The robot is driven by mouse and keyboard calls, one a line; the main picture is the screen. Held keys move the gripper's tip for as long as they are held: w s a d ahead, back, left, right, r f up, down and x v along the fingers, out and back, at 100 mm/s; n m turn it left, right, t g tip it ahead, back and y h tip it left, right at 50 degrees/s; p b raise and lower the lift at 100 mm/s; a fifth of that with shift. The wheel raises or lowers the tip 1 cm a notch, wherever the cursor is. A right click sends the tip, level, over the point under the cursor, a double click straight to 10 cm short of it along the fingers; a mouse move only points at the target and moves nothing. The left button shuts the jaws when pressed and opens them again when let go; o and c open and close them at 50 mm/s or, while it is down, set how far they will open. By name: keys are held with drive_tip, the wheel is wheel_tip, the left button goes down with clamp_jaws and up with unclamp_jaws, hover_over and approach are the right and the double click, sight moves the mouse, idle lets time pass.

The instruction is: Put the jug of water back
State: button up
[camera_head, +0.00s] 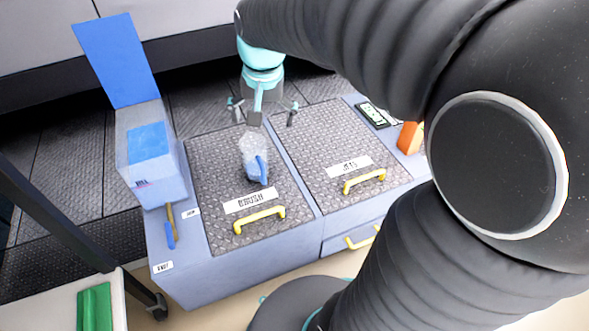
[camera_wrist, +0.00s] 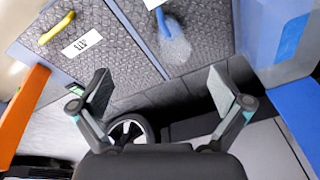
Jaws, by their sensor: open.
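The pale, see-through jug (camera_head: 249,150) with a blue handle stands on the textured lid labelled BRUSH (camera_head: 215,160), left of centre in the head view. The jug also shows at the top of the wrist view (camera_wrist: 174,44), beyond the fingertips. Its water level cannot be made out. My gripper (camera_head: 263,112) is open and empty, its fingers spread wide, near the lids' far edge and behind the jug. It also shows in the wrist view (camera_wrist: 160,92), with nothing between its fingers. The jug and fingers are apart.
A clear tank (camera_head: 150,185) with a raised blue lid (camera_head: 115,60) stands left; a valve with a blue handle (camera_head: 170,236) hangs beside it. The JETS lid (camera_head: 320,140) is right and clear. An orange block (camera_head: 410,137) stands far right. Yellow handles (camera_head: 259,219) stick up in front.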

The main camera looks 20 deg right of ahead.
drive_tip(key=s+n+t, duration=0.3)
drive_tip(key=s+n, duration=0.2)
drive_tip(key=s, duration=1.1)
drive_tip(key=shift+s, duration=0.4)
drive_tip(key=shift+r, duration=0.1)
